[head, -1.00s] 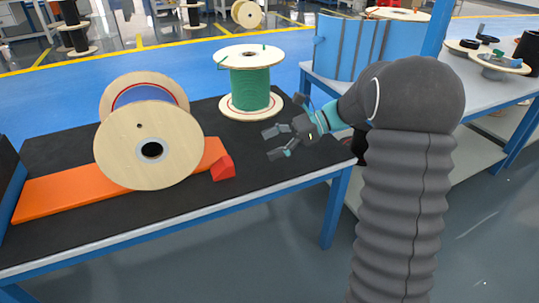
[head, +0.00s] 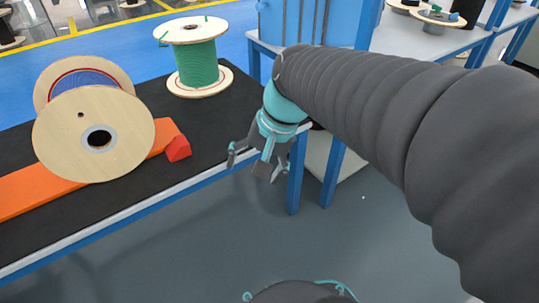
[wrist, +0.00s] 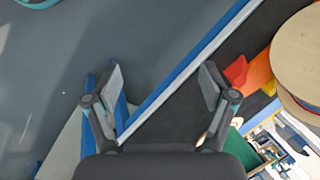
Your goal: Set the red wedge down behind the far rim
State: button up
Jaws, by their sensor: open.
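The red wedge (head: 178,148) stands on the black table top by the right end of an orange plank (head: 40,189). A large wooden spool stands on its rims on the plank, its near rim (head: 60,140) facing me and its far rim (head: 112,70) partly hidden behind it. My gripper (head: 249,163) is open and empty, right of the wedge and apart from it, by the table's front right edge. In the wrist view, the red wedge (wrist: 236,70) lies beyond the right finger, beside the spool (wrist: 298,50); my open fingers (wrist: 162,78) hold nothing.
A green-wound spool (head: 197,65) stands upright at the back right of the black table (head: 215,125). A small yellow piece (wrist: 269,88) shows beside the spool in the wrist view. The table's front right is clear.

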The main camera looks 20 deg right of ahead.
jog(key=s+d+n+t+h, duration=0.3)
jog(key=s+d+n, duration=0.1)
jog(key=s+n, duration=0.1)
jog(key=shift+s+n, duration=0.3)
jog(key=shift+s, duration=0.45)
